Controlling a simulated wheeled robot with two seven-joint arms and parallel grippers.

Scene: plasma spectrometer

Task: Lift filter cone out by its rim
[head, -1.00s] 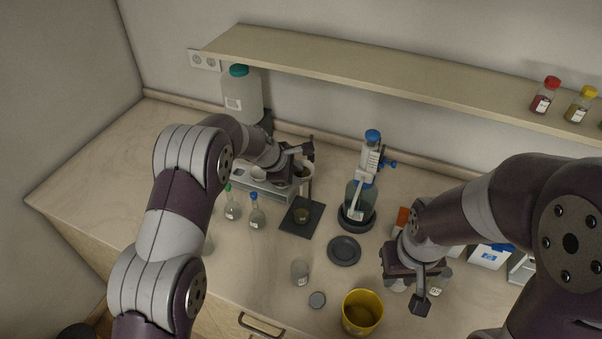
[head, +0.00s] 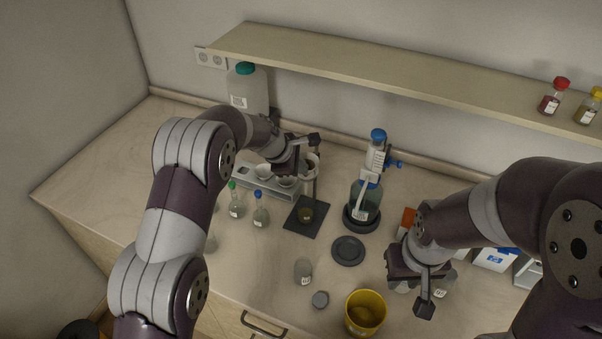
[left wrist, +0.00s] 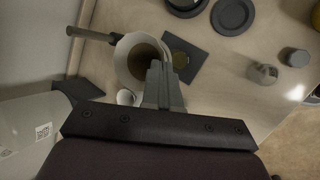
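The filter cone (left wrist: 138,62) is a white, open-topped cone with a brownish inside, seen from above in the left wrist view. In the head view its pale rim (head: 312,162) shows beside my left gripper, above the dark stand base (head: 293,224). My left gripper (left wrist: 160,70) has its fingers close together at the cone's near right rim, and they appear shut on it. The fingertips hide part of the rim. I cannot tell whether the cone is clear of its support. My right gripper (head: 424,305) hangs over the right side of the bench, its finger gap not clear.
A dispenser bottle (head: 364,200) stands right, a dark round dish (head: 348,250) and yellow container (head: 366,312) nearer.

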